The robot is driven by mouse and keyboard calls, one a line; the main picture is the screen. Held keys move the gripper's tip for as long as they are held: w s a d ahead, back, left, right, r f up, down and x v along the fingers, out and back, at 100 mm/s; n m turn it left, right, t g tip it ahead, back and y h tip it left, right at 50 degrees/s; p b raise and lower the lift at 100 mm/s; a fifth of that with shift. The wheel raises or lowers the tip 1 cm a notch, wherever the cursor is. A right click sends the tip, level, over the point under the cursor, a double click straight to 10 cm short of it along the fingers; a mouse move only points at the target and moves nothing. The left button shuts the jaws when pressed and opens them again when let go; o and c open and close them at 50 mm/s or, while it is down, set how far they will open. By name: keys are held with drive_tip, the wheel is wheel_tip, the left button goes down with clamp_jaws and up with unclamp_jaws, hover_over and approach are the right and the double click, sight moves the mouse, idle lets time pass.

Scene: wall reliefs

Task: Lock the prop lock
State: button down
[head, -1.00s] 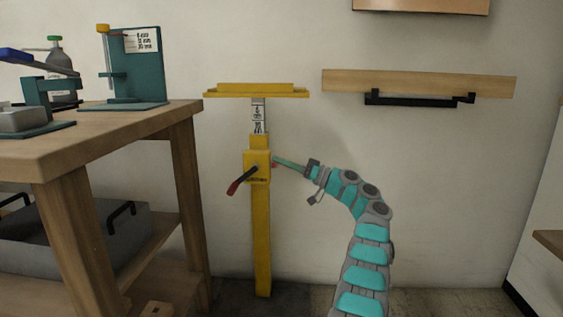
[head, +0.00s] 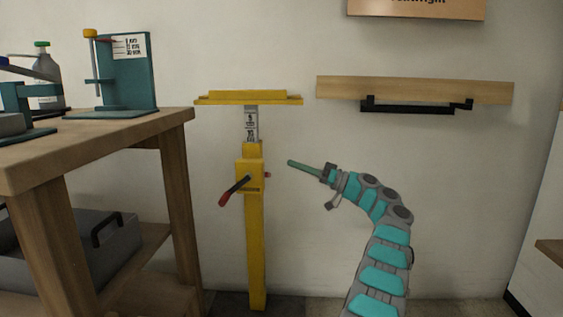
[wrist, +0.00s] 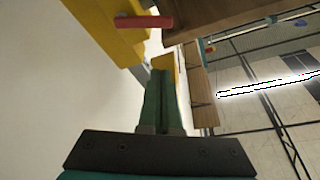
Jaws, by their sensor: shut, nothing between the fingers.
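The yellow prop (head: 256,230) stands upright against the wall, with a flat yellow top plate (head: 248,98) and a marked grey inner post. Its collar (head: 247,175) carries a dark lever with a red grip (head: 225,199), slanting down to the left. A small red end (head: 268,174) sticks out of the collar's right side. In the wrist view a red bar (wrist: 145,22) lies across the yellow body at the top. My gripper (head: 290,162) is shut and empty, to the right of the collar and apart from it. Its green fingers (wrist: 160,72) lie together in the wrist view.
A wooden workbench (head: 100,135) with teal devices and a bottle stands at left, close to the prop. A grey bin (head: 75,250) sits on its lower shelf. A wooden rail with a black bar (head: 415,106) is on the wall at right. The wall between is clear.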

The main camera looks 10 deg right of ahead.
drive_tip(key=v, duration=0.3)
idle(0.4)
